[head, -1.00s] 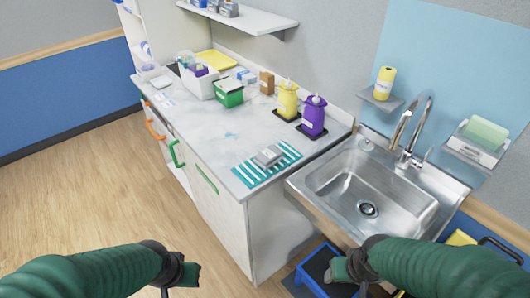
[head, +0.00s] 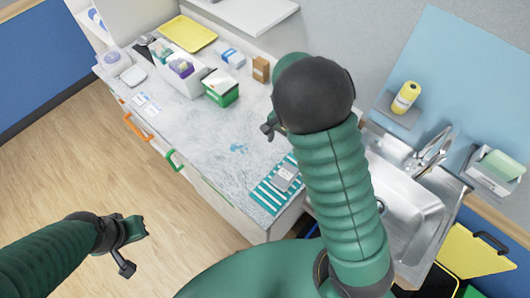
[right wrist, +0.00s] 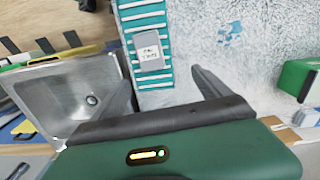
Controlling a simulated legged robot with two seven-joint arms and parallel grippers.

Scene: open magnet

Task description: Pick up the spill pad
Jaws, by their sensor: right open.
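A grey pack with a white label (head: 284,176), which looks like the spill pad, lies on a teal-and-white striped cloth (head: 262,198) at the counter's front corner by the sink. The right wrist view also shows the pack (right wrist: 146,38), its label too small to read surely. My right gripper (head: 270,129) is above the counter, largely hidden behind my arm in the head view. In the right wrist view its two fingers (right wrist: 164,92) are spread and empty, with the pack beyond them. My left gripper (head: 131,248) is low over the floor, fingers apart and empty.
A steel sink (head: 405,210) adjoins the cloth. A green box (head: 221,90), a white bin (head: 178,72) and a yellow tray (head: 188,34) stand farther back. A blue splash (head: 238,148) marks the counter. The counter's middle is clear.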

